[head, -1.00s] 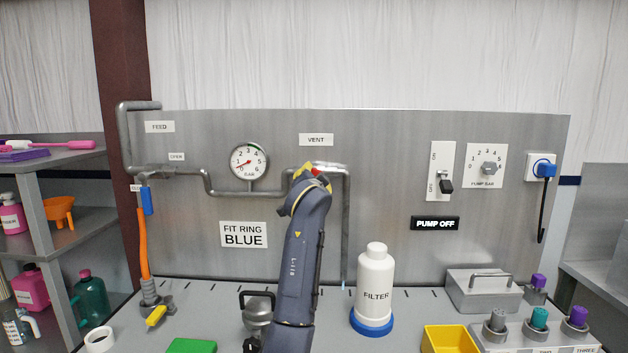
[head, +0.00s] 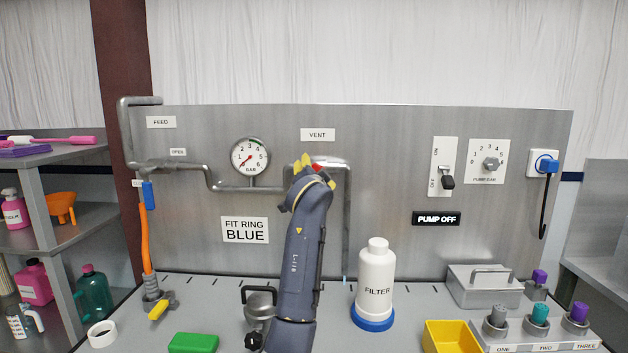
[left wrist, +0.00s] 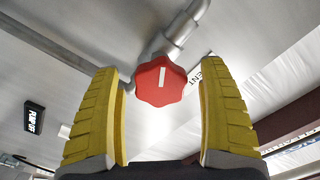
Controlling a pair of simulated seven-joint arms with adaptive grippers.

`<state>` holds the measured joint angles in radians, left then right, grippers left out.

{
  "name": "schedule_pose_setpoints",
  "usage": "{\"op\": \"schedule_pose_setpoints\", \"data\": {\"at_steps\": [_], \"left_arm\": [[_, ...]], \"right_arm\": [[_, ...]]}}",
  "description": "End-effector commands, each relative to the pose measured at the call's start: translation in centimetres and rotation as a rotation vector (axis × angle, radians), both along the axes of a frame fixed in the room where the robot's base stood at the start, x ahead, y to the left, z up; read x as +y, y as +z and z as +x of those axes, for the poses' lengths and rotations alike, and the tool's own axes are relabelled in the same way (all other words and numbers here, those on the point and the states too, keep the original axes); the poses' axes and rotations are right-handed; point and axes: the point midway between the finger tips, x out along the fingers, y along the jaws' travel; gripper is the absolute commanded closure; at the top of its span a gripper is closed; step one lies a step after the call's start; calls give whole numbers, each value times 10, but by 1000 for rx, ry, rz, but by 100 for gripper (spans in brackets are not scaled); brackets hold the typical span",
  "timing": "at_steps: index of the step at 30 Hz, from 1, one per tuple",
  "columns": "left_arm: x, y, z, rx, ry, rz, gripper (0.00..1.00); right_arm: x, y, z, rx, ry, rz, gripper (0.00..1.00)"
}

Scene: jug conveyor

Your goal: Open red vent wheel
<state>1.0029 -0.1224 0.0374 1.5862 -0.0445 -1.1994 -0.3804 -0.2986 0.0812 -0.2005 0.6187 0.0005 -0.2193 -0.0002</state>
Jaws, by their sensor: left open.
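The red vent wheel (left wrist: 161,81) is a lobed knob with a white mark, on a grey pipe fitting in the left wrist view. It lies between and beyond the yellow fingertips of my left gripper (left wrist: 160,100), which is open with space on both sides of the wheel. In the head view, my left gripper (head: 315,172) is up at the panel below the VENT label (head: 318,135). Only a small red bit of the wheel (head: 316,167) shows there; my arm hides the rest. My right gripper is not in view.
Grey pipe (head: 347,225) runs beside my gripper on the panel. A pressure gauge (head: 250,157) is to the left. A white FILTER bottle (head: 376,275) with a blue ring stands right of my arm. A metal vessel (head: 259,303) stands close to its left.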

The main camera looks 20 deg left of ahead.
Motion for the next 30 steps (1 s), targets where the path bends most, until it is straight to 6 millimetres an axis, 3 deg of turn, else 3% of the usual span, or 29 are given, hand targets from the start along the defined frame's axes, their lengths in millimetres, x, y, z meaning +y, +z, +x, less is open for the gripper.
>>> {"op": "schedule_pose_setpoints", "data": {"at_steps": [18,30], "left_arm": [[-21,0,-88,0,0,-2,23],[-26,0,-113,1,1,0,23]], "right_arm": [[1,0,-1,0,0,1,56],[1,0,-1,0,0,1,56]]}}
